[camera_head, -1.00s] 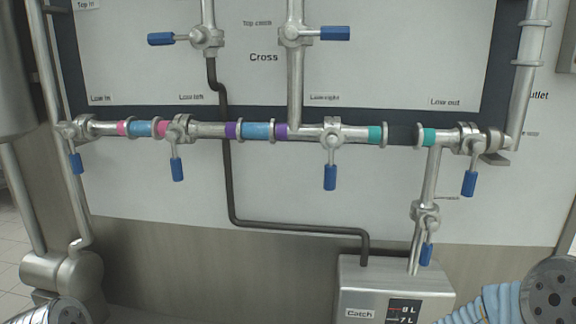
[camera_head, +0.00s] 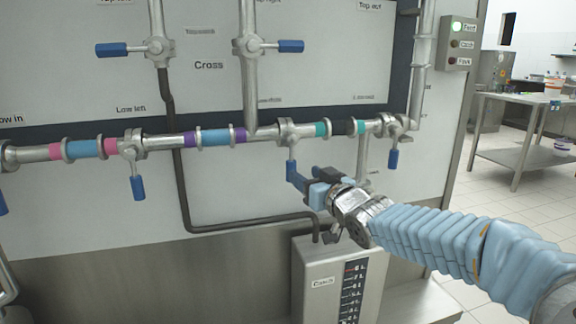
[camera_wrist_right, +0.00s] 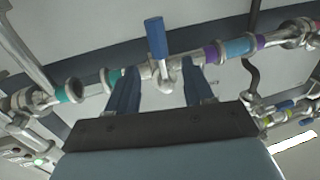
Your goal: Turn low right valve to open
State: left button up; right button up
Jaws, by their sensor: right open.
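The low right valve (camera_head: 289,131) sits on the horizontal pipe between the purple and teal bands. Its blue handle hangs down and is partly lost against my blue right gripper (camera_head: 312,181) in the head view. In the right wrist view the blue handle (camera_wrist_right: 156,38) points up in the picture, centred between the two fingers of my right gripper (camera_wrist_right: 160,88) as seen there. The fingers are apart, with nothing held. I cannot tell whether a finger touches the handle. My left gripper is out of view.
The low left valve (camera_head: 133,144) has its blue handle hanging down. The low out valve (camera_head: 390,125) is close on the right, its handle also down. The catch box (camera_head: 322,265) stands below my right gripper. A dark pipe (camera_head: 184,190) runs down to it.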

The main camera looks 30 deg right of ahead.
aim_at(294, 167)
jog(key=w, duration=0.4)
jog(key=w+p, duration=0.1)
jog(key=w, duration=0.3)
jog(key=shift+w+d, duration=0.2)
jog(key=shift+w, duration=0.05)
grip_shut()
